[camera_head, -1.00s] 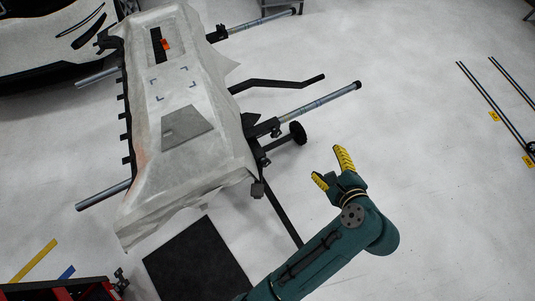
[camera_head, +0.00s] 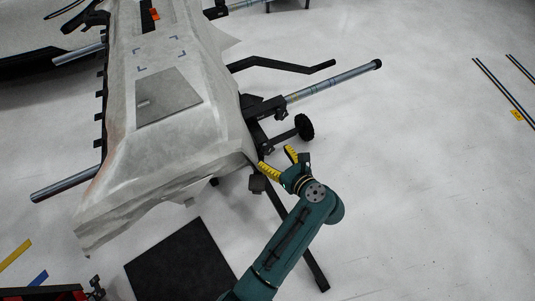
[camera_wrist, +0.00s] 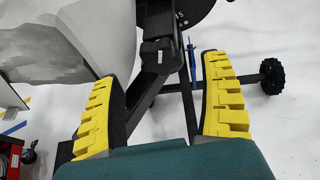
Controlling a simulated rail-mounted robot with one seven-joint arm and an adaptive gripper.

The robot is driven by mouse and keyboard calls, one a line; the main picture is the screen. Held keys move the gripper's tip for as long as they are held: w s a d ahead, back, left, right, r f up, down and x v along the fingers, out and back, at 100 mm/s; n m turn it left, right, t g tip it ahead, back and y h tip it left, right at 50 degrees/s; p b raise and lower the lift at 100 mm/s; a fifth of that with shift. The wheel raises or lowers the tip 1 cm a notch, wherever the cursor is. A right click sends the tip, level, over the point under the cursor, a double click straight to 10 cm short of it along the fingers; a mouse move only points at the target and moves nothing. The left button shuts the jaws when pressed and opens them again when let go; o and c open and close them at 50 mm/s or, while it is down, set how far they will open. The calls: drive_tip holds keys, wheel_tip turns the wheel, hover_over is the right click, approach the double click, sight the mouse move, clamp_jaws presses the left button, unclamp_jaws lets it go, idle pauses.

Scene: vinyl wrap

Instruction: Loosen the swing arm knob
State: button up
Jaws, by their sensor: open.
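My gripper (camera_head: 275,157) is open and empty, its yellow fingers apart, beside the lower right corner of the covered panel (camera_head: 163,180). In the head view, a ridged black wheel-like knob (camera_head: 304,127) sits on the stand's side bracket, above and right of my gripper and apart from it. In the wrist view, a black arm with a bracket (camera_wrist: 155,57) shows between my fingers (camera_wrist: 163,68). A large black disc (camera_wrist: 205,8) is cut off at the top, and a ridged black wheel (camera_wrist: 271,76) is at right. I cannot tell which is the swing arm knob.
Metal bars (camera_head: 330,83) and a bent black bar (camera_head: 285,64) stick out from the stand. A black leg (camera_head: 311,262) runs along the floor beside my arm. A dark mat (camera_head: 180,262) lies below the panel.

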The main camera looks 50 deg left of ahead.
sight(269, 152)
drive_tip(key=b+x, duration=0.1)
drive_tip(key=x, duration=0.3)
drive_tip(key=shift+a+f+b, duration=0.2)
drive_tip(key=shift+a+b, duration=0.15)
